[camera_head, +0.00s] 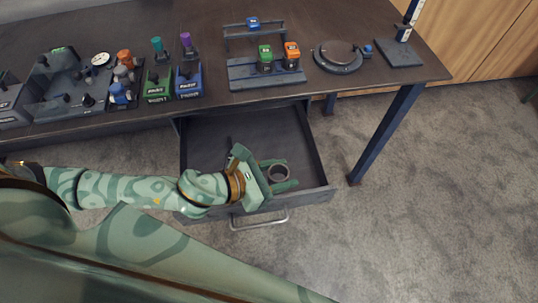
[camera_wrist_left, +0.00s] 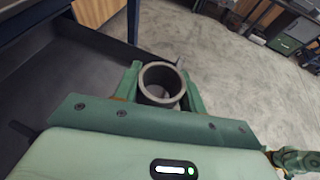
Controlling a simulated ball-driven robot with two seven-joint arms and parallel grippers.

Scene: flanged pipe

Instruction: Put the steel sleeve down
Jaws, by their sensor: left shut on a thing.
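The steel sleeve is a short grey open ring (camera_head: 278,172), held between the fingers of my left gripper (camera_head: 279,176). In the left wrist view the sleeve (camera_wrist_left: 162,83) sits upright with its round opening facing the camera, one green finger on each side. My left gripper is shut on it, over the right part of the open drawer (camera_head: 205,151). Whether the sleeve touches the drawer floor cannot be told. My right gripper is not in view.
The drawer hangs open below the dark workbench (camera_head: 330,20), its handle (camera_head: 260,222) at the front. A small dark object lies in it, left of my gripper. Fixtures with coloured knobs, a round plate (camera_head: 338,57) and a rack (camera_head: 265,70) stand on the bench. A blue table leg (camera_head: 385,135) stands to the right.

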